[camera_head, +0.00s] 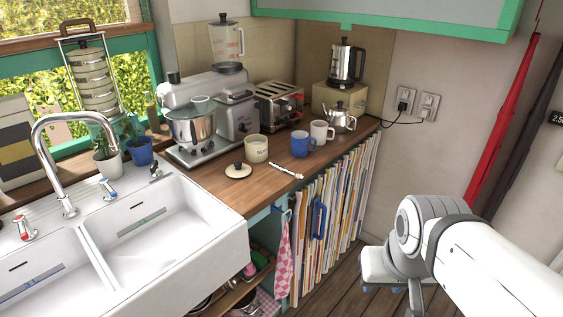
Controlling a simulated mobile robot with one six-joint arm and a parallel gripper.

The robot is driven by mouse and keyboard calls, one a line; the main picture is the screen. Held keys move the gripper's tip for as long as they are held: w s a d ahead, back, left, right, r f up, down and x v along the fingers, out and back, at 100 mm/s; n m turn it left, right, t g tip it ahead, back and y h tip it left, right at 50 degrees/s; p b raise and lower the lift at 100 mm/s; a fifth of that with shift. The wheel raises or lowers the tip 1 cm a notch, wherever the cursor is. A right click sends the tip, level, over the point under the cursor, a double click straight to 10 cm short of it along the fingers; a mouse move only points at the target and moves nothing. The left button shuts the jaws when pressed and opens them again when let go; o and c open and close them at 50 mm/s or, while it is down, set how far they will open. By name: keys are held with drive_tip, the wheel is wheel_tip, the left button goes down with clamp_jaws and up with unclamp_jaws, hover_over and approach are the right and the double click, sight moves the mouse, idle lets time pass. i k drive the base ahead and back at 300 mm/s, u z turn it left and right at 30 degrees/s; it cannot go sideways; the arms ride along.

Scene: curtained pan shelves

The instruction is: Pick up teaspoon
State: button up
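A small pale teaspoon (286,171) lies flat on the wooden counter (262,188), near its front edge. It sits right of a round lid with a dark knob (238,171) and in front of a cream jar (257,148). My arm comes in from the lower right, in front of the counter and well apart from the spoon. The end of my arm with my gripper (385,270) shows at the lower right. Its fingers are not clear, so I cannot tell whether it is open or shut.
A blue mug (301,144), a white mug (321,133) and a small kettle (341,118) stand behind the spoon. A double sink (205,228) with a tap is at left. Open floor lies between counter and arm.

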sight(298, 177)
drive_tip(key=z, duration=0.1)
drive_tip(key=i, duration=1)
drive_tip(key=u, duration=0.1)
